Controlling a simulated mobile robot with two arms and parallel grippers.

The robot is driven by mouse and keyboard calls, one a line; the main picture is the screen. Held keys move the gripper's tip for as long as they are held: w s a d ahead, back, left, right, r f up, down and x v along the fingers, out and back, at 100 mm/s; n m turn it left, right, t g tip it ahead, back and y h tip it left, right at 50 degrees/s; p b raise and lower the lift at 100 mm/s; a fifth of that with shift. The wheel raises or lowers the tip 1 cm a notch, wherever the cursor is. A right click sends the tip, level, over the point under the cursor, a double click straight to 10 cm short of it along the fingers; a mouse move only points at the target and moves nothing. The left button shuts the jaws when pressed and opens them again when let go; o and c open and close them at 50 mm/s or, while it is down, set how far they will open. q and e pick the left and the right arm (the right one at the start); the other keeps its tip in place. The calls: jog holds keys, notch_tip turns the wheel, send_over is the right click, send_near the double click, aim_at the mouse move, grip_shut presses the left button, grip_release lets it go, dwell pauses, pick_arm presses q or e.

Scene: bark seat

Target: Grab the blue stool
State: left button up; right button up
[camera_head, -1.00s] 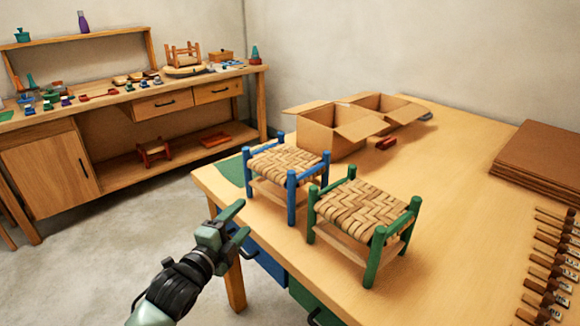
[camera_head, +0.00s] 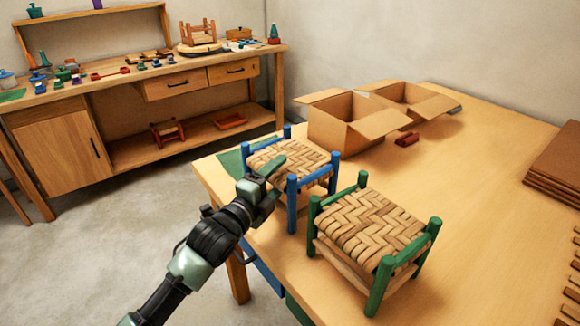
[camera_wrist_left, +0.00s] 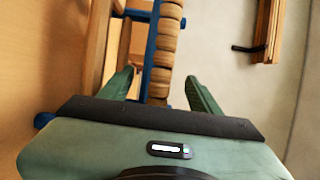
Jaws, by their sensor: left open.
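The blue stool (camera_head: 292,183) stands upright on the table, with blue posts and a woven bark seat. My left gripper (camera_head: 268,172) is at its near left side, and one finger shows over the seat edge. In the left wrist view my left gripper (camera_wrist_left: 160,90) is open, with the stool's woven seat edge (camera_wrist_left: 163,60) and a blue rail between and beyond its fingers. I cannot tell whether the fingers touch it. The gripper and arm hide part of the stool's near left side. My right gripper is not in view.
A green stool (camera_head: 372,225) stands close to the right of the blue one on the table (camera_head: 470,215). Open cardboard boxes (camera_head: 345,120) and a small red object (camera_head: 407,139) lie behind. Flat brown boards (camera_head: 556,170) are at the right. A workbench (camera_head: 60,145) stands at the back left.

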pick_arm(q)
jog(key=x, duration=0.3)
jog(key=shift+w+d+f, duration=0.15)
jog(key=shift+w+d, duration=0.15)
grip_shut()
